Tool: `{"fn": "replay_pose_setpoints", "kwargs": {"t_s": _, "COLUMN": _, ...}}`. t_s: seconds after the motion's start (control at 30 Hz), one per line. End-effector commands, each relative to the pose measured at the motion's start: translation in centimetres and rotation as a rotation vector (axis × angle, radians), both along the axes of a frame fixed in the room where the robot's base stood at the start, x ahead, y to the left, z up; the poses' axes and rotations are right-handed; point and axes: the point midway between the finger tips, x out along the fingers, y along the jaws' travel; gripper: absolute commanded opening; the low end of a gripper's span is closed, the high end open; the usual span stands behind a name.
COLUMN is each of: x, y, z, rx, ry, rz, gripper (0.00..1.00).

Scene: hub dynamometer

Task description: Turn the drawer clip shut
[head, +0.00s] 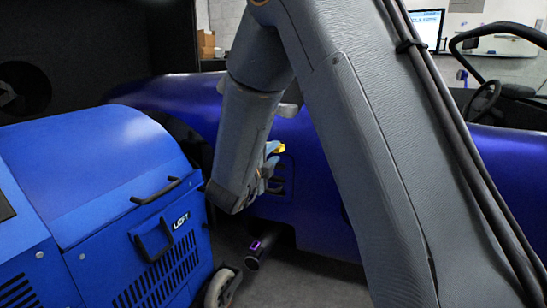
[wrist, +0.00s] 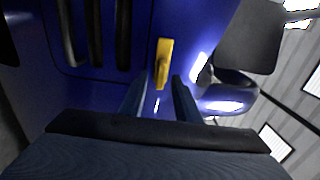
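The drawer clip appears to be the small yellow piece (wrist: 164,62) on a blue panel in the wrist view. It stands lengthwise up the picture, with a thicker rounded lower part. Nothing is held.
Dark vertical slots or bars (wrist: 95,35) lie left of the clip. A blue machine (head: 100,200) with a handle and caster stands at left in the head view. A long blue body (head: 315,185) runs behind my arm. A dark cylindrical thing (head: 262,246) is near the floor.

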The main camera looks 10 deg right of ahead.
Motion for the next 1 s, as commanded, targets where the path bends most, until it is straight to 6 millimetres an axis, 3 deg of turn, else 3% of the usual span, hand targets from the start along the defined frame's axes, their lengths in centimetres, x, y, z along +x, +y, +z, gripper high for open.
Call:
{"fn": "replay_pose_setpoints", "kwargs": {"t_s": 0.37, "x": 0.76, "y": -0.54, "z": 0.1, "rx": -0.001, "ry": -0.001, "rz": 0.001, "gripper": 0.3}}
{"fn": "replay_pose_setpoints", "kwargs": {"t_s": 0.4, "x": 0.76, "y": -0.54, "z": 0.09, "rx": -0.001, "ry": -0.001, "rz": 0.001, "gripper": 0.28}}
{"fn": "replay_pose_setpoints", "kwargs": {"t_s": 0.57, "x": 0.74, "y": -0.53, "z": 0.08, "rx": -0.001, "ry": -0.001, "rz": 0.001, "gripper": 0.01}}
{"fn": "replay_pose_setpoints", "kwargs": {"t_s": 0.6, "x": 0.74, "y": -0.53, "z": 0.08, "rx": -0.001, "ry": -0.001, "rz": 0.001, "gripper": 0.0}}
{"fn": "replay_pose_setpoints", "kwargs": {"t_s": 1.0, "x": 0.67, "y": -0.53, "z": 0.21, "rx": -0.048, "ry": 0.036, "rz": 0.001, "gripper": 0.0}}
